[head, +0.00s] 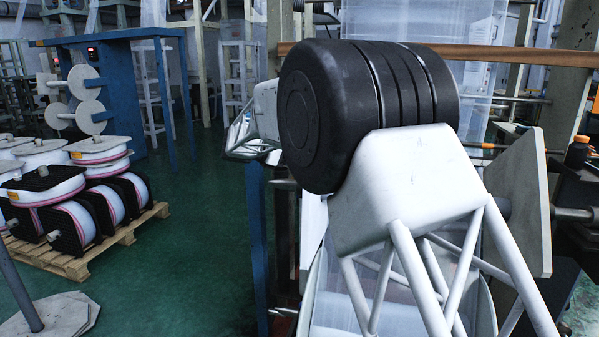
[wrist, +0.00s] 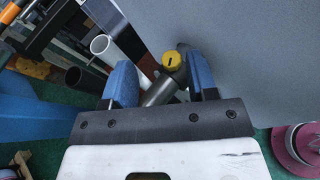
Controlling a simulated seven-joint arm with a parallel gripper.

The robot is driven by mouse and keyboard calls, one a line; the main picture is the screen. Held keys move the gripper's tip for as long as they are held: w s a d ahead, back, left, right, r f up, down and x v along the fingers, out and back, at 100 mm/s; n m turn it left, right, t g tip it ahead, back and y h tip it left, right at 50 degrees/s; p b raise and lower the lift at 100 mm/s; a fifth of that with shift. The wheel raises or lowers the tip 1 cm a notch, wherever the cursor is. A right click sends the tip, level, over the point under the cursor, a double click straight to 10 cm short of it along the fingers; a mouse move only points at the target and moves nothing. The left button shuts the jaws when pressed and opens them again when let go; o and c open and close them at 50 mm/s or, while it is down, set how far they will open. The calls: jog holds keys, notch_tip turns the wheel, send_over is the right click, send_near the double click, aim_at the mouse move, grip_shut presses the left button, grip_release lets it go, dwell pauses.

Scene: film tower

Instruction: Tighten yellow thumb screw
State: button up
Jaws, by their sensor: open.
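The yellow thumb screw (wrist: 172,61) shows in the wrist view as a small round yellow head with a dark slot. It sits by the end of a grey metal shaft (wrist: 158,92). My gripper (wrist: 160,62) is open, with one blue finger on each side of the screw and shaft in the picture. I see no contact between the fingers and the screw; the depth between them is hard to judge. In the head view my arm blocks the middle, and neither my gripper nor the screw can be made out.
A large grey plate (wrist: 265,60) fills the right of the wrist view, close to the right finger. White and dark tubes (wrist: 101,45) lie to the left. In the head view, a pallet (head: 75,262) of reels stands left, with open green floor (head: 190,245) beside it.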

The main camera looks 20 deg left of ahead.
jog(key=s+d+f+n+t+y, duration=0.1)
jog(key=s+n+t+y, duration=0.1)
jog(key=s+n+y, duration=0.3)
jog(key=shift+s+f+n+t, duration=0.3)
jog(key=shift+s+f, duration=0.05)
jog(key=shift+s, duration=0.05)
jog(key=shift+x, duration=3.95)
jog(key=shift+c, duration=0.3)
jog(key=c, duration=0.8)
jog(key=shift+a, duration=0.1)
jog(key=shift+c, duration=0.2)
